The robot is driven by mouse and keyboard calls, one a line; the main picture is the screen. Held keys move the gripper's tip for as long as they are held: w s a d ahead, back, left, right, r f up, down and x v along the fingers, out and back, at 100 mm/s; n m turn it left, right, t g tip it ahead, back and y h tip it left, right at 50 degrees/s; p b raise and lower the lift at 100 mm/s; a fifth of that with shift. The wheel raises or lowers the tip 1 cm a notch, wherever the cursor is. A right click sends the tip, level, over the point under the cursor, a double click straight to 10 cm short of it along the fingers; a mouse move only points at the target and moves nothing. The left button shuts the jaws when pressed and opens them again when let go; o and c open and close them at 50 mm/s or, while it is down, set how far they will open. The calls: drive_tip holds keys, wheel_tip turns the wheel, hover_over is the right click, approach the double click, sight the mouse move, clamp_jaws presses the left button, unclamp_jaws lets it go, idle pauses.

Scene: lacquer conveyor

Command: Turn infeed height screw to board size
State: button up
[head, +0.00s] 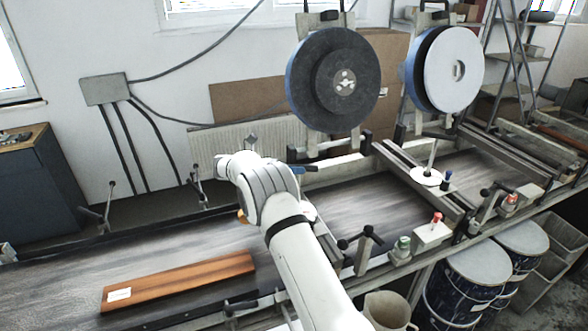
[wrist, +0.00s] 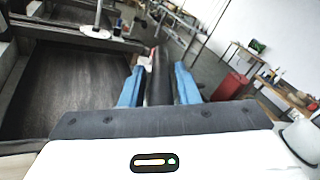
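My gripper shows in the wrist view (wrist: 160,82) as two blue fingers held apart, with a dark bar-like part in the gap. The bar appears to lie beyond the fingertips; I cannot tell any contact. In the head view, a blue finger shows just right of my white wrist, which hides most of the gripper. An orange-brown board (head: 190,278) with a white label lies on the dark conveyor belt (head: 200,248) at lower left. A white disc on an upright rod (head: 427,177) stands at the farther station. I cannot tell which part is the infeed height screw.
Two large dark-and-white wheels (head: 333,80) (head: 455,70) stand above the conveyor. Black-knobbed clamps (head: 362,243), a green knob (head: 403,244) and a red knob (head: 436,219) line the near rail.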

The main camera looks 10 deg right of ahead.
drive_tip(key=shift+o, duration=1.1)
drive_tip(key=shift+r, duration=0.1)
drive_tip(key=shift+n+t+b, duration=0.3)
drive_tip(key=shift+t+b, duration=0.1)
drive_tip(key=shift+b, duration=0.1)
